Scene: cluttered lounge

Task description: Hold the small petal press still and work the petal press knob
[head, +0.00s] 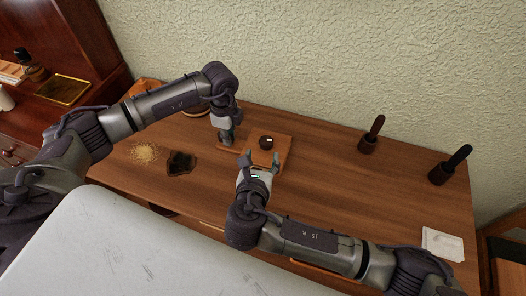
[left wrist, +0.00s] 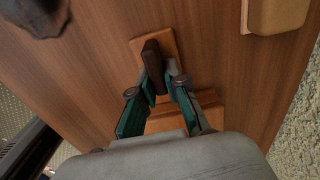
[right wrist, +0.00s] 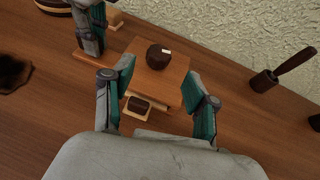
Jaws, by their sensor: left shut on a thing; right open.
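The small petal press is a wooden block (head: 283,150) on the table, with a round dark knob (head: 266,143) bearing a white mark on top. In the right wrist view the block (right wrist: 171,84) and knob (right wrist: 158,57) show clearly, with a small dark-filled piece (right wrist: 140,105) at its near side. My left gripper (head: 226,138) is shut on a dark upright piece (left wrist: 152,58), which stands on a wooden base strip beside the block. My right gripper (right wrist: 158,98) is open and empty, its fingers apart at the near side of the block.
Two dark-handled tools (head: 373,133) (head: 447,167) stand at the right back. A white square (head: 443,243) lies at the right end. A straw-coloured pile (head: 143,153) and a dark piece (head: 180,163) lie to the left.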

